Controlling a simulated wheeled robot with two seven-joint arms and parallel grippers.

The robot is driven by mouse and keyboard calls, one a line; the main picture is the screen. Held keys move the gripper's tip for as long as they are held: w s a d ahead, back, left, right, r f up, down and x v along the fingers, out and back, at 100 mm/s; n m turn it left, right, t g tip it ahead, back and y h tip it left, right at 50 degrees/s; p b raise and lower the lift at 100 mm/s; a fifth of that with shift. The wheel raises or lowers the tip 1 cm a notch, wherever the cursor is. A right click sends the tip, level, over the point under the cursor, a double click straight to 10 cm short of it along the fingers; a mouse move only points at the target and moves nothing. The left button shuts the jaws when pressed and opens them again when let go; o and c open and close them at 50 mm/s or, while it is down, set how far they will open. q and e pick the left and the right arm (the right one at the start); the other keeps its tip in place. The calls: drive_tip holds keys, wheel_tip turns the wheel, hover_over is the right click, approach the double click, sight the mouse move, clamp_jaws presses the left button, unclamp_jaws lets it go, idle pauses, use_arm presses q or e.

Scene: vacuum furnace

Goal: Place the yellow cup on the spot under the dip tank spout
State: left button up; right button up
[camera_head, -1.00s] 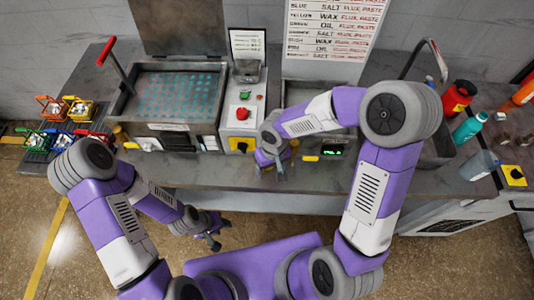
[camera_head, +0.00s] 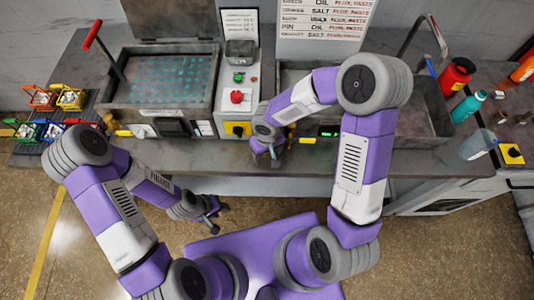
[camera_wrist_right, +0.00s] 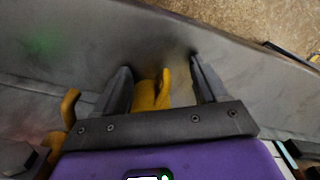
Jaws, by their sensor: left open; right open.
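A yellow cup (camera_wrist_right: 148,94) shows in the right wrist view between the two dark fingers of my right gripper (camera_wrist_right: 165,82). The fingers are apart, with a gap on the cup's right. Part of the cup is hidden by the gripper body. In the head view my right gripper (camera_head: 268,158) is low at the bench's front edge, near the control panel, and the cup is mostly hidden there. A curved yellow piece (camera_wrist_right: 69,105) lies left of the fingers in the wrist view; I cannot tell if it is a spout. My left gripper (camera_head: 212,219) is open and empty, in front of the bench.
A tank with a turquoise grid (camera_head: 168,80) stands left of the control panel (camera_head: 237,100). A grey basin (camera_head: 425,115) is partly behind my right arm. Several coloured baskets (camera_head: 70,97) stand at the left. Bottles (camera_head: 468,106) and a clear beaker (camera_head: 477,144) stand at the right.

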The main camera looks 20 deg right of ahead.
clamp_jaws()
drive_tip(key=shift+r, duration=0.15)
idle(0.4)
